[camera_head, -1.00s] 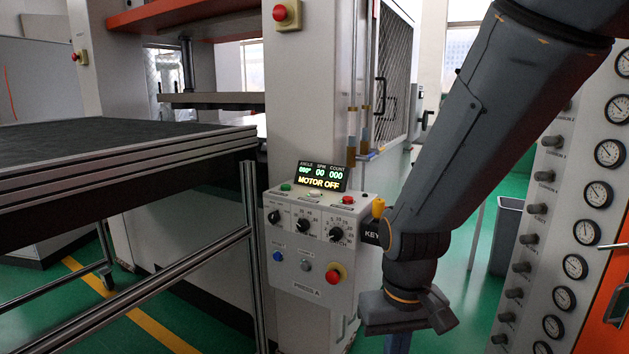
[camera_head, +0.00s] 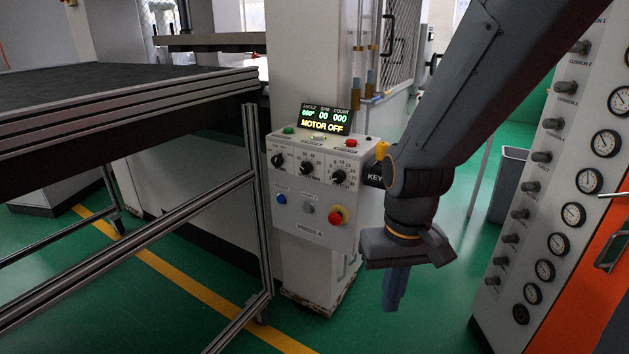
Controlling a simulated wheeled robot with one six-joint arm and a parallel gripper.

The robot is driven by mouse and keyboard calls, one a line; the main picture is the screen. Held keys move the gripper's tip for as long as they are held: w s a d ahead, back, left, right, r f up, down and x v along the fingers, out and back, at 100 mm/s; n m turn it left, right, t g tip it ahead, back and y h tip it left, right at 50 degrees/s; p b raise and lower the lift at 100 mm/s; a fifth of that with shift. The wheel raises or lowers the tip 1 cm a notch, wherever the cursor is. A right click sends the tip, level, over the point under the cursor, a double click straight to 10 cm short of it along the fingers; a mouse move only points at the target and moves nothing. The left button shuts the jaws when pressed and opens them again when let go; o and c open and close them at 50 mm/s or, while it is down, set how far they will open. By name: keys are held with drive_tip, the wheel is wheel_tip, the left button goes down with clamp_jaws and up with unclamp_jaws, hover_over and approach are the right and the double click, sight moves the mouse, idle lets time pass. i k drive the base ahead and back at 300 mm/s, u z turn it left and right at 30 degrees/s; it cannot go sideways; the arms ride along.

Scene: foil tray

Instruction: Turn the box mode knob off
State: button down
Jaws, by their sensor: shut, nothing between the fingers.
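The control box (camera_head: 318,217) is a white panel on the press front, with a lit display (camera_head: 327,119) reading MOTOR OFF. Three black knobs sit in a row on it: a left knob (camera_head: 278,160), a middle knob (camera_head: 306,168) and a right knob (camera_head: 339,177). Their small labels are too fine to read, so I cannot tell which is the mode knob or its setting. My gripper (camera_head: 393,306) hangs pointing down, right of and below the box, apart from it. Its fingers are shut and empty.
A red emergency button (camera_head: 338,215) and a blue button (camera_head: 281,199) sit below the knobs. A yellow key piece (camera_head: 381,150) is on the box's right side. A railed table (camera_head: 130,105) stands left. A gauge panel (camera_head: 560,180) stands right. Green floor lies between.

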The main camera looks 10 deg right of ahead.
sight(277, 160)
drive_tip(key=u, duration=0.1)
drive_tip(key=i, duration=0.85)
drive_tip(key=z, duration=0.1)
